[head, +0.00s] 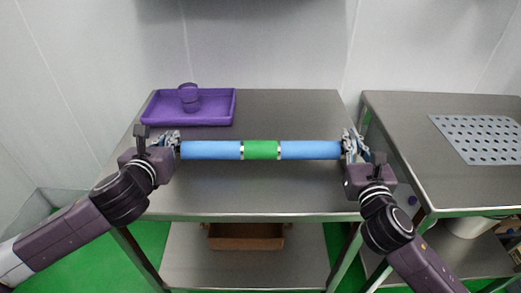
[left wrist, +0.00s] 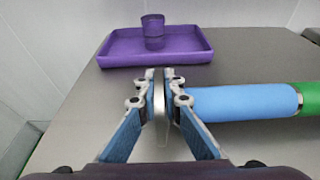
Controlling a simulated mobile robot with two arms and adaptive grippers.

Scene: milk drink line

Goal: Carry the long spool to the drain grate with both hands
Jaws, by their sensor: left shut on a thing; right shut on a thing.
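The long spool (head: 262,150) has blue ends and a green middle band, and lies level across the left steel table in the head view. My left gripper (head: 174,147) is shut on its left end. In the left wrist view the left gripper's fingers (left wrist: 161,95) close on the end disc beside the blue section (left wrist: 240,102). My right gripper (head: 350,148) is shut on the right end. The drain grate (head: 480,138), a grey plate with rows of holes, lies on the right steel table. Whether the spool touches the table is hard to tell.
A purple tray (head: 220,118) with a purple cup (head: 189,98) stands at the back left; the cup also shows in the left wrist view (left wrist: 153,32). A gap separates the left table (head: 270,200) from the right table (head: 395,120). A brown crate (head: 245,243) sits on the lower shelf.

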